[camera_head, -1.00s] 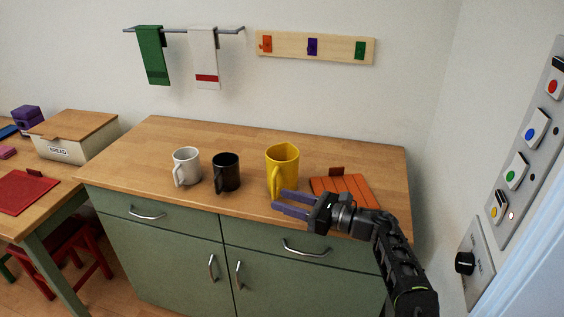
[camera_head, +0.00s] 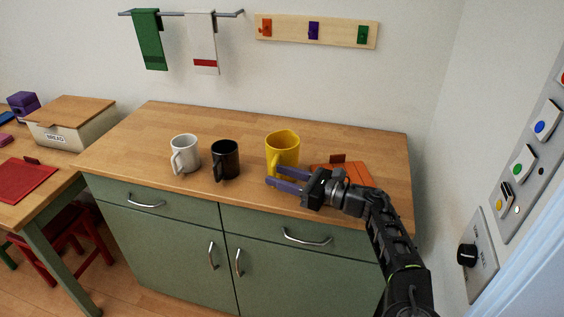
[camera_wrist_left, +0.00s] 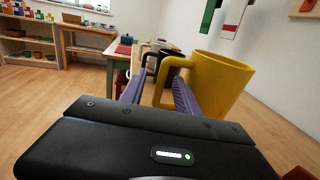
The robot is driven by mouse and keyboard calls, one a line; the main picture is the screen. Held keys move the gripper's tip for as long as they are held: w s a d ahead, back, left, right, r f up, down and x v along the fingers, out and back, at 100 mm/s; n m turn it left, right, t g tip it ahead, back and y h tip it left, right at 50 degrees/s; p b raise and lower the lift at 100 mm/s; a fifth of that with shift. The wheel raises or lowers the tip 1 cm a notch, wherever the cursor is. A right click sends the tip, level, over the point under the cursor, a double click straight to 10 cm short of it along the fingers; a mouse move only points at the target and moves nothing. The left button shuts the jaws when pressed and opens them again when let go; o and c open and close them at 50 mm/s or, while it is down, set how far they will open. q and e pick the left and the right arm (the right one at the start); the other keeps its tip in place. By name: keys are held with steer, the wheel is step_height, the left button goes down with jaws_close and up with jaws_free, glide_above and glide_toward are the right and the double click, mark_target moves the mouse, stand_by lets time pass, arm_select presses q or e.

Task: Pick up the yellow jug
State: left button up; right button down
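The yellow jug (camera_head: 284,146) stands upright on the wooden counter (camera_head: 330,136), with its handle toward the front edge. My left gripper (camera_head: 271,175) is at the front of the jug, low by the handle, its two purple fingers pointing left. In the left wrist view the fingers (camera_wrist_left: 158,88) are apart, and the handle of the yellow jug (camera_wrist_left: 225,80) shows between them. I see a gap beside the handle, so the gripper is open. The lower part of the jug is partly hidden by the fingers. My right gripper is not in view.
A black mug (camera_head: 226,163) and a white mug (camera_head: 185,150) stand left of the jug. An orange slatted board (camera_head: 345,175) lies right of it, partly behind my gripper. A wall panel with buttons (camera_head: 530,150) is at the right. The counter behind the jug is clear.

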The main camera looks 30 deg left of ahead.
arm_select(q)
steer(key=shift+s+a+p, duration=0.15)
steer(key=shift+a+p, duration=0.25)
steer(key=shift+a, duration=0.9)
steer(key=shift+s+a+p, duration=0.1)
steer(key=shift+a+p, duration=0.25)
steer(key=shift+a, duration=0.95)
jaws_close()
